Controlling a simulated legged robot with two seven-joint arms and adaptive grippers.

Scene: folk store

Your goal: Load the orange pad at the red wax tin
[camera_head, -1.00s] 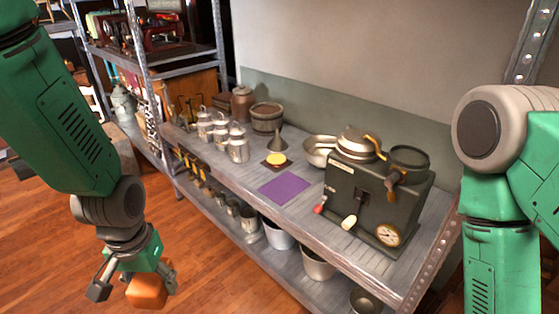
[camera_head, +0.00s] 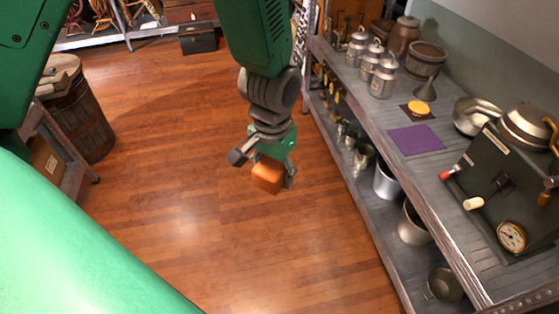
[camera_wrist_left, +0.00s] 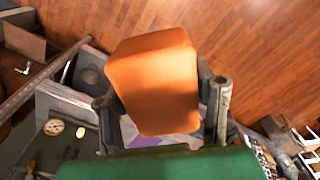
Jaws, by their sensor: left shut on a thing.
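My left gripper (camera_head: 268,168) is shut on the orange pad (camera_head: 267,175), a rounded orange block. It holds the pad in the air over the wooden floor, to the left of the shelf and apart from it. In the left wrist view the orange pad (camera_wrist_left: 158,82) sits between the fingers of my left gripper (camera_wrist_left: 162,95) and covers much of the picture. I cannot make out a red wax tin in either current view. My right gripper is not in view.
The metal shelf (camera_head: 385,128) on the right bears a purple mat (camera_head: 416,139), a yellow disc (camera_head: 419,107) on a dark square, lidded canisters (camera_head: 384,79) and a dark machine (camera_head: 505,185). A wooden barrel (camera_head: 82,120) stands at left. The floor between is clear.

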